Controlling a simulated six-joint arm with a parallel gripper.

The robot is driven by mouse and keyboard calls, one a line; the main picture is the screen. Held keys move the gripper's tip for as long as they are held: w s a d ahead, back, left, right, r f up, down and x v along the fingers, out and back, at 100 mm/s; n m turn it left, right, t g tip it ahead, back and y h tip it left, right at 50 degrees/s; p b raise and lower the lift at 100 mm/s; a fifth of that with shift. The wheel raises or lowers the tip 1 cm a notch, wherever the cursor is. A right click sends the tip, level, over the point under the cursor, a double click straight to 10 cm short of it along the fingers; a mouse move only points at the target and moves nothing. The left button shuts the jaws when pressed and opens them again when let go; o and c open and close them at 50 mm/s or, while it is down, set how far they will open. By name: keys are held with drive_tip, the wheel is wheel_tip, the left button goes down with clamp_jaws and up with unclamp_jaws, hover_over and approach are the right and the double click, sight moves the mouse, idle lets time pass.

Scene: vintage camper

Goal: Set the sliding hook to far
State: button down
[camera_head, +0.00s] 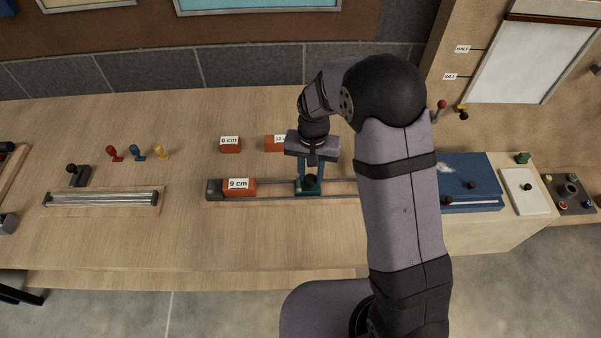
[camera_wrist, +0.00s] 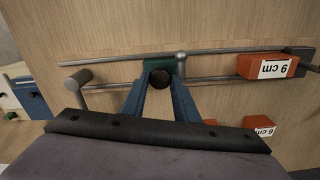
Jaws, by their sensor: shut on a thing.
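A long twin-rod rail (camera_head: 277,199) lies on the wooden counter, and its rods (camera_wrist: 215,79) cross the wrist view. A green slider (camera_head: 301,191) with a black knob (camera_head: 310,181) sits on the rail. In the wrist view my gripper (camera_wrist: 160,82) has its blue fingers on both sides of the knob (camera_wrist: 160,77), shut on it. The green slider body (camera_wrist: 179,70) shows behind, beside a small grey ball (camera_wrist: 181,56). In the head view my gripper (camera_head: 310,176) hangs above the slider, and my arm hides the rail's right end. No part marked far shows.
An orange 9 cm block (camera_head: 239,187) lies at the rail's left end. An orange 6 cm block (camera_head: 230,146) and another orange block (camera_head: 273,143) stand behind. A second rail unit (camera_head: 100,198) and coloured pegs (camera_head: 136,152) are at left. A blue box (camera_head: 472,176) is at right.

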sight(313, 177)
drive_tip(key=shift+w+d, duration=0.1)
drive_tip(key=shift+d, duration=0.15)
drive_tip(key=c, duration=1.4)
unclamp_jaws()
drive_tip(key=shift+d, duration=0.1)
drive_tip(key=shift+r, duration=0.1)
drive_tip(key=shift+r+b, duration=1.2)
drive_tip(key=shift+r, duration=2.45)
